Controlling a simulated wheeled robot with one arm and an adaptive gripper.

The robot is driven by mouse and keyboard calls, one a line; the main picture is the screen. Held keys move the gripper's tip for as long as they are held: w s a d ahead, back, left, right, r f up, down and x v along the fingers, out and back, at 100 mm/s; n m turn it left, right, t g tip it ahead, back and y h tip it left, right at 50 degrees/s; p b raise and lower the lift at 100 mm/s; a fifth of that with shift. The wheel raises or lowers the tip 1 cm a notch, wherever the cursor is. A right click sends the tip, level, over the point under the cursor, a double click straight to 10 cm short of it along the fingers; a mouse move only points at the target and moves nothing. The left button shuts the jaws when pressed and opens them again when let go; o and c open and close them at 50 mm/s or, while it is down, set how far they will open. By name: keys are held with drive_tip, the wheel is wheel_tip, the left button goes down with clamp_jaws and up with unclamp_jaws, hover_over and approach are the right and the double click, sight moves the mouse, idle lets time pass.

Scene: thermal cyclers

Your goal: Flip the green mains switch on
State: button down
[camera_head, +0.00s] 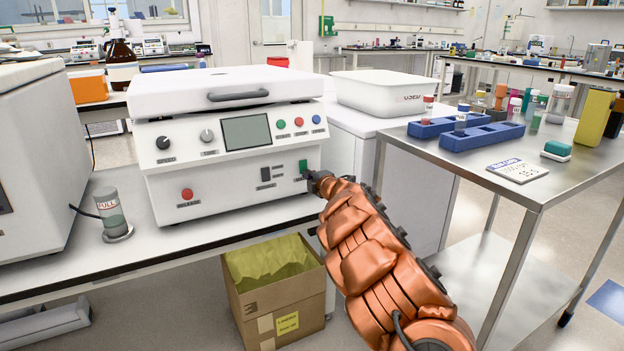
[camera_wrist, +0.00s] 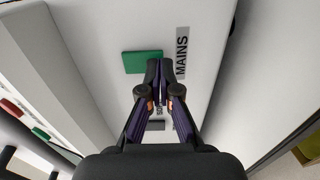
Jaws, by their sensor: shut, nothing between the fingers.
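The white thermal cycler (camera_head: 228,142) stands on the bench with its lid down and handle in front. Its green mains switch (camera_head: 303,166) is at the lower right of the front panel. In the wrist view the green switch (camera_wrist: 143,62) lies just beyond and to the left of the fingertips, beside the MAINS label (camera_wrist: 182,52). My gripper (camera_head: 312,180) is shut and empty, its tips (camera_wrist: 160,66) close to the panel at the switch's edge. I cannot tell whether the tips touch it. The switch's on or off position cannot be made out.
A red button (camera_head: 187,194) and a small screen (camera_head: 246,132) are on the same panel. A cardboard box (camera_head: 283,306) with a yellow liner stands below. A steel table (camera_head: 420,139) with blue racks is at the right.

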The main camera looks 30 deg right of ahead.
drive_tip(key=shift+w, duration=0.3)
drive_tip(key=shift+f+b, duration=0.15)
drive_tip(key=shift+b, duration=0.15)
drive_tip(key=shift+w+t+b, duration=0.25)
drive_tip(key=shift+t+b, duration=0.05)
drive_tip(key=shift+b, duration=0.45)
drive_tip(key=s+a+f+p, duration=0.1)
drive_tip(key=s, duration=1.3)
drive_tip(key=shift+f, duration=0.25)
